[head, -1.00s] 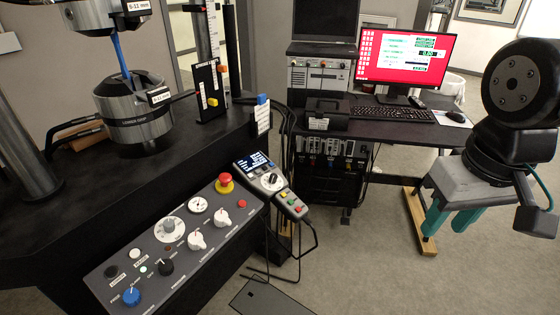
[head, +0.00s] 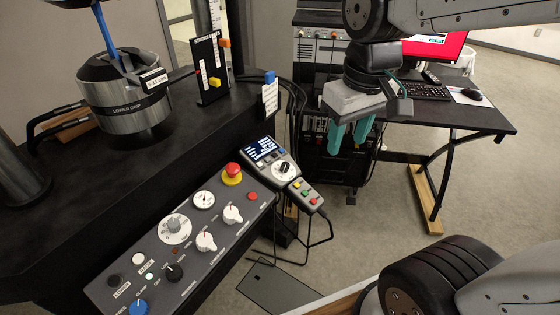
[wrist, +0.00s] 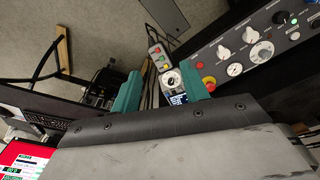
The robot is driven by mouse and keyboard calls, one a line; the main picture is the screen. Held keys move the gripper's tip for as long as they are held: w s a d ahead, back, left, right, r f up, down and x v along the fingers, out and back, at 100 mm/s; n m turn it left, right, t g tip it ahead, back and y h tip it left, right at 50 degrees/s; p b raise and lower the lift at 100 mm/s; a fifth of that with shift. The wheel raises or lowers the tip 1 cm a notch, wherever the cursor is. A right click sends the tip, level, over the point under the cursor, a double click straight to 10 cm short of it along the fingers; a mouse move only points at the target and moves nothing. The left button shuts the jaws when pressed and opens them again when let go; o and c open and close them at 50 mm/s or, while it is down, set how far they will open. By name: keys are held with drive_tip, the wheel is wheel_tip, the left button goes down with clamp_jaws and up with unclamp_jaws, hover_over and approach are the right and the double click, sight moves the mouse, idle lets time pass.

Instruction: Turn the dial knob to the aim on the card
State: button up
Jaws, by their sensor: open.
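A handheld control box has a small screen and a round white dial with a black knob (head: 284,168). It hangs at the right end of the control panel; in the wrist view its white dial (wrist: 171,80) shows between the fingers. The sloping panel carries a larger grey dial knob with a scale (head: 174,228). A white card with a blue top (head: 270,95) stands on the bench edge; its print is too small to read. My gripper (head: 349,136), with teal fingers, is open and empty, pointing down, right of the control box and apart from it.
The panel holds white pointer knobs (head: 206,241) and a red mushroom button (head: 232,172). A black board with coloured sliders (head: 210,68) and a metal lower grip (head: 124,95) stand behind. A computer desk (head: 470,115) is at the back right. Cables hang below the control box.

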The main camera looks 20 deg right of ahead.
drive_tip(key=w+a+f+n, duration=0.1)
drive_tip(key=w+f+n, duration=0.1)
drive_tip(key=w+f, duration=0.35)
drive_tip(key=w+a+f+n, duration=0.1)
drive_tip(key=w+f, duration=0.1)
drive_tip(key=w, duration=0.7)
drive_tip(key=n+g, duration=0.1)
drive_tip(key=n, duration=0.1)
hover_over(285, 163)
drive_tip(key=f, duration=0.9)
drive_tip(key=shift+s+f, duration=0.25)
drive_tip(key=shift+f, duration=0.05)
drive_tip(key=shift+w+f, duration=0.15)
drive_tip(key=shift+f, duration=0.25)
wheel_tip(285, 163, down, 7)
drive_tip(key=shift+f, duration=0.2)
clamp_jaws()
